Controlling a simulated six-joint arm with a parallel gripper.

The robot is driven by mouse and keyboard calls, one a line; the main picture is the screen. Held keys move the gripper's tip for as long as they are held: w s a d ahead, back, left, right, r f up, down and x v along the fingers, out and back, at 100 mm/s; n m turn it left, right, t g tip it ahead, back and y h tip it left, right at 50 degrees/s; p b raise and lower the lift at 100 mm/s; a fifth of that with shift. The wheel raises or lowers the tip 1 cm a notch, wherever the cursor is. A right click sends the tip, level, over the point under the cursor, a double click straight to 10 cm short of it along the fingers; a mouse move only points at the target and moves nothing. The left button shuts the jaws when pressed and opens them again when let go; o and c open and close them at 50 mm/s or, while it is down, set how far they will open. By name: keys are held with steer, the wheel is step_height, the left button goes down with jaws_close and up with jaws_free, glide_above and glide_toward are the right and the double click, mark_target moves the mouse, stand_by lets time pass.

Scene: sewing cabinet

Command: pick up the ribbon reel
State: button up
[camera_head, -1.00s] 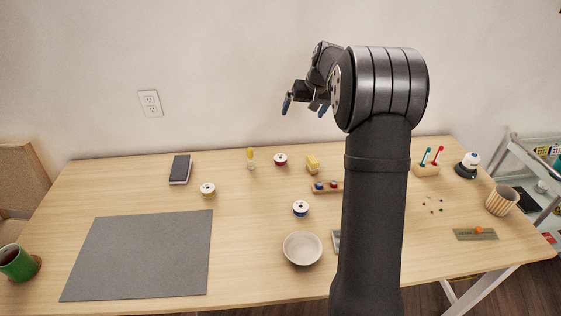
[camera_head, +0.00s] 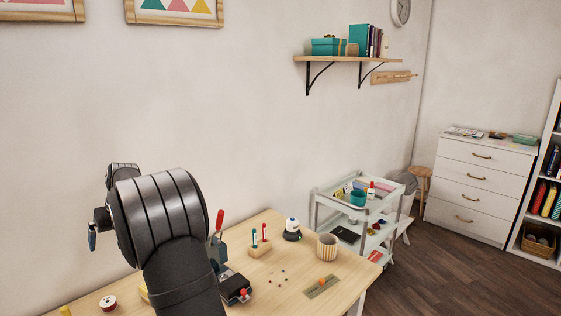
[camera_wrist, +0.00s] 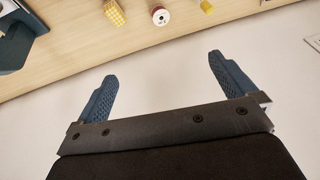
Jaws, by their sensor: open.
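A small spool with white ends and red winding (camera_head: 108,303) stands on the desk at the bottom left of the head view. It also shows at the top of the wrist view (camera_wrist: 160,15). I cannot tell for certain whether it is the ribbon reel. My gripper (camera_wrist: 162,68) is open, with nothing between its two blue fingers. It is raised above the desk, apart from the spool. In the head view one blue fingertip (camera_head: 92,240) shows; my arm hides the other.
A yellow block (camera_wrist: 115,13) stands beside the spool. A blue-grey tool with a red handle (camera_head: 218,240) stands right of my arm. A striped cup (camera_head: 326,247) is near the desk's right end. A white cart (camera_head: 330,212) holding several items stands beyond it.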

steer(key=c, duration=0.6)
steer(key=h, duration=0.3)
glide_toward(107, 299)
steer(key=f, duration=0.9)
steer(key=shift+w+a, duration=0.1)
steer(key=shift+a, duration=0.1)
